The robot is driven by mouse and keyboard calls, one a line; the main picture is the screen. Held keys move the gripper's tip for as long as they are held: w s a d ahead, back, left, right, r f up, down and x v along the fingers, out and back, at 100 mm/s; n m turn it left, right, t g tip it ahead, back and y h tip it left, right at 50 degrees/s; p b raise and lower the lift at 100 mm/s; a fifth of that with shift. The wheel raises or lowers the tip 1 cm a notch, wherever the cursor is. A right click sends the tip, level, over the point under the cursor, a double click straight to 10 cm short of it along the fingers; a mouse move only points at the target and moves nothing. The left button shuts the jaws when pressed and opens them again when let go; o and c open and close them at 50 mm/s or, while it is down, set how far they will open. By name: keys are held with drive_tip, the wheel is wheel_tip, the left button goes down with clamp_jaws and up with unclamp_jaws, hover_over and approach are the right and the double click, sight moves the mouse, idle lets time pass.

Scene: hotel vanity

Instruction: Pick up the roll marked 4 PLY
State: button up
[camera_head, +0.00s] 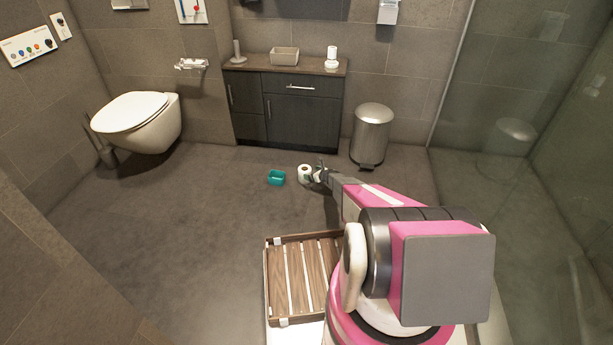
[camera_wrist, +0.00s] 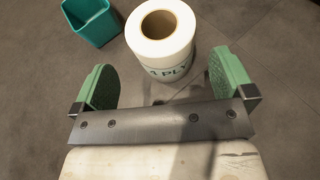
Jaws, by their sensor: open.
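The white roll (camera_wrist: 163,52) marked "PLY", with the character before it partly cut off, stands upright on the floor in the wrist view. It also shows in the head view (camera_head: 304,172), small, at the tip of my arm. My gripper (camera_wrist: 164,82) is open in the wrist view, with one green finger to the left of the roll's near side and one to the right. Gaps show between the fingers and the roll, and the roll lies mostly beyond the fingertips. In the head view my gripper (camera_head: 319,173) is just right of the roll.
A teal bin (camera_wrist: 92,22) stands close left of the roll; it also shows in the head view (camera_head: 276,177). A slatted wooden tray (camera_head: 300,278) lies nearer me. A metal pedal bin (camera_head: 371,133) and a dark vanity (camera_head: 287,106) stand behind. Floor to the left is clear.

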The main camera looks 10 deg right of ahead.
sight(308, 171)
drive_tip(key=x, duration=0.7)
drive_tip(key=shift+w+r, duration=0.1)
drive_tip(key=shift+w, duration=0.05)
drive_tip(key=c, duration=0.8)
drive_tip(key=shift+r, duration=0.1)
